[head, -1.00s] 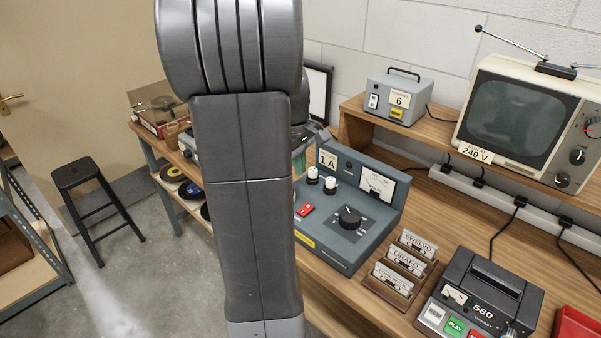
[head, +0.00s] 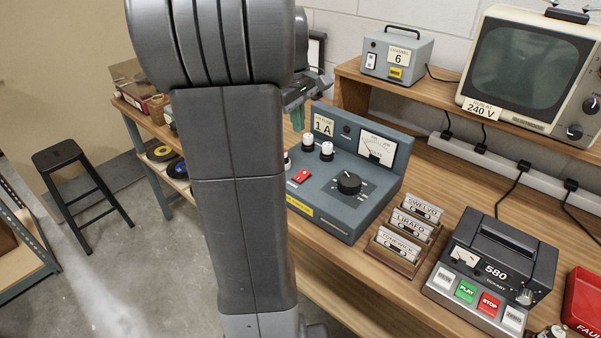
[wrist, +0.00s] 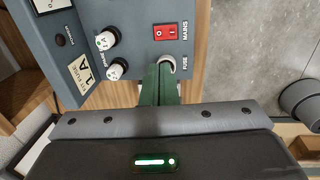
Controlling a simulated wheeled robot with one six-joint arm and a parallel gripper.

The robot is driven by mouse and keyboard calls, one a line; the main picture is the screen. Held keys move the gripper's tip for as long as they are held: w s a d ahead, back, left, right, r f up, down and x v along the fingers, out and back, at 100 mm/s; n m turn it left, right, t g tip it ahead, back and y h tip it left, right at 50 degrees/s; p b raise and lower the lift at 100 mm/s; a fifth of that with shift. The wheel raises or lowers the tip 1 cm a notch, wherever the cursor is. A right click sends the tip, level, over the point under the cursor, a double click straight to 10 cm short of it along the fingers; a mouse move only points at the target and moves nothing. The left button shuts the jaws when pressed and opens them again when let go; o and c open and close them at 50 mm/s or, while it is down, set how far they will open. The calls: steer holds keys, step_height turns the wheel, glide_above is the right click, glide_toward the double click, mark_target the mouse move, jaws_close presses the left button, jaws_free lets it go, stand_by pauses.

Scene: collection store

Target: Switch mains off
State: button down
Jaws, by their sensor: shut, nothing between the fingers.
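The blue-grey power unit (head: 325,212) stands on the bench, with a "1 A" fuse card, a meter and a black dial on it. Its red mains rocker switch (head: 300,176) shows in the head view; in the wrist view the red switch (wrist: 165,46) sits beside the label MAINS, marked O and I. Which side is pressed I cannot tell. My gripper (wrist: 162,72) is shut and empty, its green fingers with their tips over the FUSE holder (wrist: 167,62), just below the switch in the wrist view. In the head view my arm hides part of the unit's left side.
Two white-capped spare fuses (wrist: 110,55) stand near the fingers. A rack of labelled cassettes (head: 405,235) and a tape deck (head: 495,270) stand to the right of the unit. A television (head: 530,80) and a channel box (head: 397,55) are on the shelf behind.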

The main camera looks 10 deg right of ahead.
mark_target(303, 174)
stand_by(0.4)
steer(key=f, duration=0.4)
steer(key=d+f, duration=0.1)
steer(key=f, duration=0.4)
steer(key=w+f, duration=0.1)
steer(key=f, duration=0.4)
steer(key=shift+d, duration=0.25)
steer(key=shift+f, duration=0.15)
steer(key=shift+s+a, duration=0.45)
steer(key=shift+a, duration=0.15)
